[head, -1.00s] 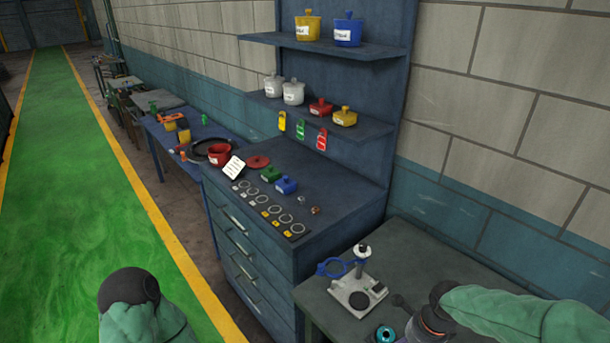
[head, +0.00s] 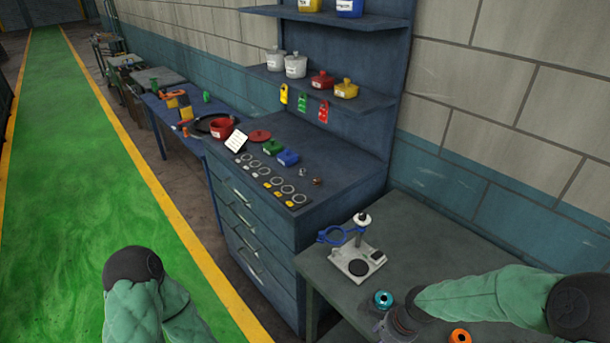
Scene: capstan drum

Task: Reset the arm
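My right arm, in a green quilted sleeve, comes in from the right in the head view, low over the grey table (head: 430,240). Its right gripper (head: 385,328) is at the bottom edge, dark and partly cut off, so its fingers cannot be read. My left arm, also sleeved in green, shows at the bottom left over the green floor. Its gripper is out of view.
A teal ring-shaped part (head: 383,299) and an orange one (head: 460,336) lie near my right arm. The blue drawer cabinet (head: 262,245) holds pots, lids and rings.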

